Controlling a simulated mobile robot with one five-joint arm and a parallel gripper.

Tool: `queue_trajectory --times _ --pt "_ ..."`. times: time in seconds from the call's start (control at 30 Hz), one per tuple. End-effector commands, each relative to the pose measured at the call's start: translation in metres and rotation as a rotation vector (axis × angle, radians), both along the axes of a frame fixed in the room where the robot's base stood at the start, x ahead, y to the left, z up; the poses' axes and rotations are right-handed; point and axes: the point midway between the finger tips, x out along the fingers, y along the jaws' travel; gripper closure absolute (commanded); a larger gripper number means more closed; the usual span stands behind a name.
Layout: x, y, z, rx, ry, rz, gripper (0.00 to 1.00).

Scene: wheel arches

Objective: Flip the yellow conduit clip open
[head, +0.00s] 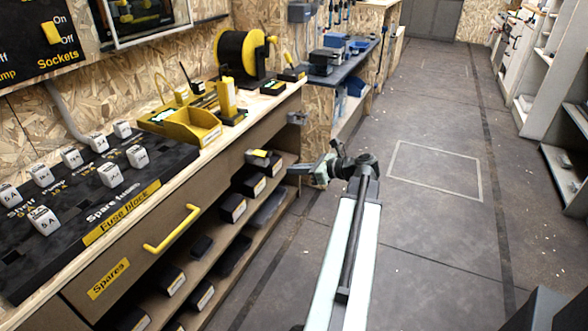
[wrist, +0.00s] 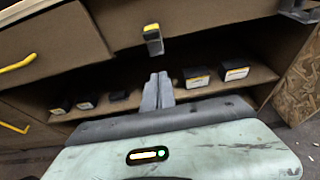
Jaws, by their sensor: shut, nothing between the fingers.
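A small yellow-topped piece with a grey-black body, which looks like the yellow conduit clip (wrist: 152,37), sits at the cabinet front, above the open shelf. In the head view the clip (head: 259,156) shows below the worktop's edge. Its yellow part appears to lie along its top; I cannot tell for sure whether it is closed. My gripper (wrist: 158,76) is shut and empty, its two fingers side by side, pointing at the cabinet just below the clip in the picture and apart from it.
Shelves under the worktop hold several dark bins (wrist: 198,77) with labels. A drawer with a yellow handle (head: 172,229) is at the left. On the worktop stand a yellow open bin (head: 192,126), a cable reel (head: 240,52) and white fuse blocks (head: 43,220). The aisle floor (head: 432,172) is clear.

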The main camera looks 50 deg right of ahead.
Motion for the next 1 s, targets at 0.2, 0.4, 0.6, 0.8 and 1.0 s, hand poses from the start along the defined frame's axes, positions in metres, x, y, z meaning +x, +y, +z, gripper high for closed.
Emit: queue_trajectory --times 0.2,0.4,0.6,0.8,1.0 --pt "0.045 0.011 -0.021 0.0 0.0 0.002 1.0" --pt "0.066 0.016 0.0 0.0 0.0 -0.001 1.0" --pt "0.065 0.016 0.016 -0.001 0.001 -0.001 1.0" --pt "0.065 0.015 0.016 -0.001 0.0 -0.002 1.0" --pt "0.065 0.015 0.016 -0.001 0.001 -0.002 1.0"
